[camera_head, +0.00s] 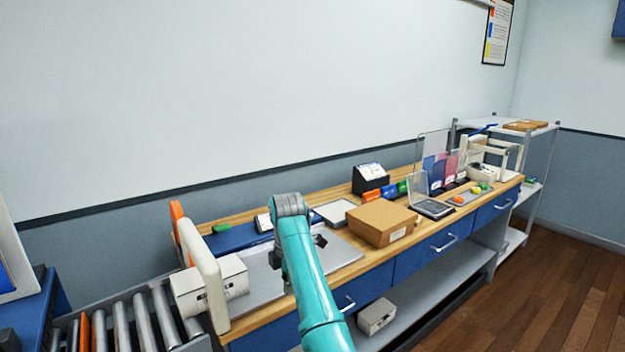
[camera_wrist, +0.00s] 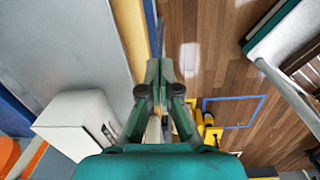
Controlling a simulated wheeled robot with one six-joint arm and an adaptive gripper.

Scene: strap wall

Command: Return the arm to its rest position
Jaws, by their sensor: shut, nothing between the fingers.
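My gripper (camera_wrist: 159,68) shows in the wrist view with its two dark green fingers together and nothing between them. In the head view my teal arm reaches up from the bottom middle over the bench, and my gripper is mostly hidden behind it, with only a dark part showing beside the arm. The wooden-topped bench (camera_head: 350,272) runs along the wall below. In the wrist view the fingers point down past the bench's front edge, with floor beyond.
A closed cardboard box (camera_head: 381,222) stands on the bench right of my arm. A white box (camera_head: 212,285) stands left of it, near a roller conveyor (camera_head: 140,318). A clear-lidded case (camera_head: 432,205) and a white shelf rack (camera_head: 530,150) are farther right. Wooden floor (camera_head: 545,300) lies open at right.

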